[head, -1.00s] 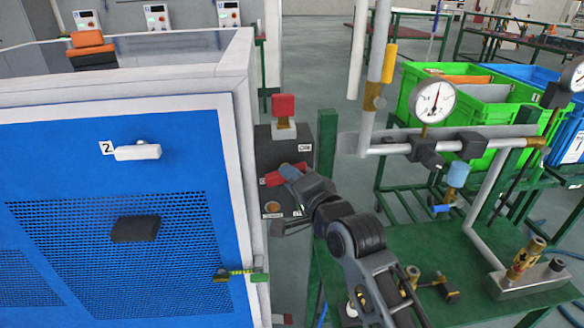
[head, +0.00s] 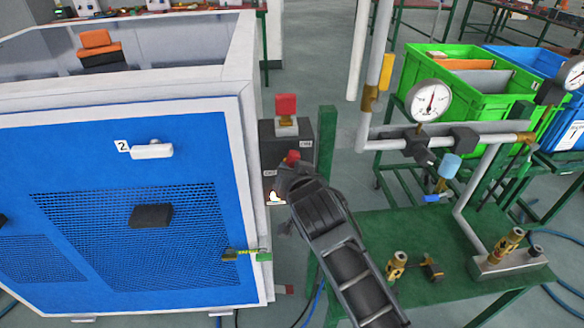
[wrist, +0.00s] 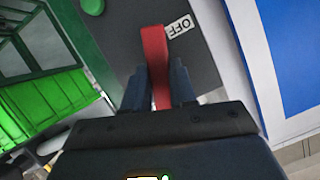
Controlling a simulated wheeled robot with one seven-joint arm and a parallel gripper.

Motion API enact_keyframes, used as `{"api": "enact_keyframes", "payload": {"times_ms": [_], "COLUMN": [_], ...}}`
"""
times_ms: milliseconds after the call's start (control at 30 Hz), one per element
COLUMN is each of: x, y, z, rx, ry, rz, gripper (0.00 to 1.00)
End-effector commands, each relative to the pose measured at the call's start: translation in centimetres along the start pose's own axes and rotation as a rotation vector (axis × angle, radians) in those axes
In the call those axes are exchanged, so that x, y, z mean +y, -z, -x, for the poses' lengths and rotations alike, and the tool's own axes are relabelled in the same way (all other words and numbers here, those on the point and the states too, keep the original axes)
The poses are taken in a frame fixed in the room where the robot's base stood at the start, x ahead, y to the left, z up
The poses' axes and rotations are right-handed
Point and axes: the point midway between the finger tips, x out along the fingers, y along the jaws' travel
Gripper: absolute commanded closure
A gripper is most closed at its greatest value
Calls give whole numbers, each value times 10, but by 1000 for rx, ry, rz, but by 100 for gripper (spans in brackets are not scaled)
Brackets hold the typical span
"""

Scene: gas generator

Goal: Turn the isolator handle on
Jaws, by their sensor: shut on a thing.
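The red isolator handle (wrist: 154,55) stands out from a dark box (wrist: 126,35), which also shows in the head view (head: 300,133). In the wrist view the handle lies between the two fingers of my gripper (wrist: 158,88), which is shut on it. An OFF label (wrist: 180,26) sits beside the handle's far end. In the head view my gripper (head: 287,172) covers most of the handle, and only a red bit (head: 291,156) shows above it. A bright yellow-white spot (head: 276,198) shows low on the box's front.
A red block (head: 286,105) stands on the box. A blue-panelled cabinet (head: 60,165) is close on the left. A green post (head: 326,150) and a green bench (head: 440,235) with pipes and a gauge (head: 430,100) are on the right.

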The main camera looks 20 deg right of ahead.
Motion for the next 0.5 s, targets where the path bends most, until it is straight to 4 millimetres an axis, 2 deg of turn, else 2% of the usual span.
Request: {"api": "enact_keyframes", "payload": {"times_ms": [200, 500], "x": [-2, -2], "y": [-1, -2], "z": [0, 0], "rx": [-2, -3], "ry": [-62, -114], "rz": [150, 273], "gripper": [100, 100]}}
